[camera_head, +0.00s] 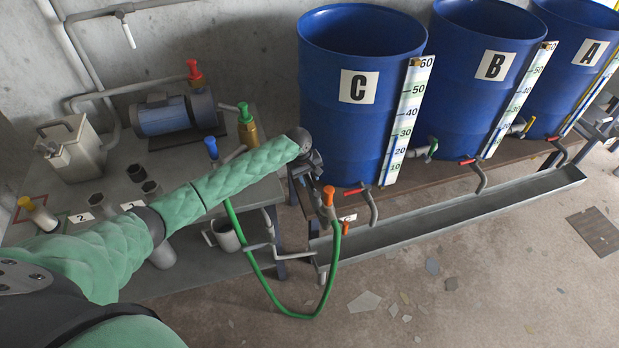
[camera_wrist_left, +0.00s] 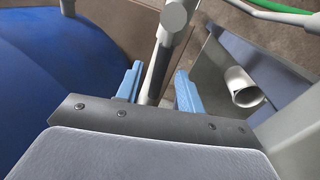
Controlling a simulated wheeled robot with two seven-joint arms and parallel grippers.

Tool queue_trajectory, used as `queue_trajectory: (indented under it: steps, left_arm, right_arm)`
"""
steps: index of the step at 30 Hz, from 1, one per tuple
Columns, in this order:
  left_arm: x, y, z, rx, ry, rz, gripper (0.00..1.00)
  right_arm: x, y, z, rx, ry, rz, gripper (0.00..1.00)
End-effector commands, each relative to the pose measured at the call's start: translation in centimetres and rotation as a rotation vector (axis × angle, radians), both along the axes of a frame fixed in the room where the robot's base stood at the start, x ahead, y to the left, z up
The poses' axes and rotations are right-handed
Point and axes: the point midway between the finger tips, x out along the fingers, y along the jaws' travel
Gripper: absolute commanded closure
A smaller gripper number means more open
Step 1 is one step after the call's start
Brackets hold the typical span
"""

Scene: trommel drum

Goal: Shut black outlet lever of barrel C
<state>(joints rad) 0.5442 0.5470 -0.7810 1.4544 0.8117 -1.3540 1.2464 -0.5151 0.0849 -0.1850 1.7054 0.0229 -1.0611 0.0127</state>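Barrel C (camera_head: 345,110) is the blue drum with the "C" label in the head view. My left gripper (camera_head: 312,172) is at its lower left, by the pipework at the bench end, and hides most of the outlet there. In the left wrist view the blue fingers of my left gripper (camera_wrist_left: 158,88) are apart. A dark bar (camera_wrist_left: 157,78), which looks like the black outlet lever, lies between them beside a light grey pipe, with gaps visible to both fingers. Barrel C's blue wall (camera_wrist_left: 50,75) fills the left side there. My right gripper is in neither view.
An orange-handled valve (camera_head: 328,195) and a green hose (camera_head: 270,285) are just below the gripper. A red-handled tap (camera_head: 356,190) and a long metal trough (camera_head: 450,212) are to the right. Barrels B (camera_head: 470,75) and A (camera_head: 570,60) stand farther right. Floor in front is mostly clear.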

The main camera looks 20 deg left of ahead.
Motion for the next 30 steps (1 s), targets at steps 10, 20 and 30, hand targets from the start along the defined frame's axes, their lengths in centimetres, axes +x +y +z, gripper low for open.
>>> queue_trajectory:
  steps: [10, 20, 30]
  left_arm:
    - [0.15, -0.13, -1.31, 0.001, -0.001, 0.000, 0.62]
    - [0.15, -0.14, -1.26, 0.001, -0.001, 0.000, 1.00]
    - [0.15, -0.12, -1.15, 0.000, 0.000, 0.013, 1.00]
  right_arm:
    - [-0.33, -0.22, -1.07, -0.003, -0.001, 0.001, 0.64]
    - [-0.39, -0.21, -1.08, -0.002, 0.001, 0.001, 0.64]
    - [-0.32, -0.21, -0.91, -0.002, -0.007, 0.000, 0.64]
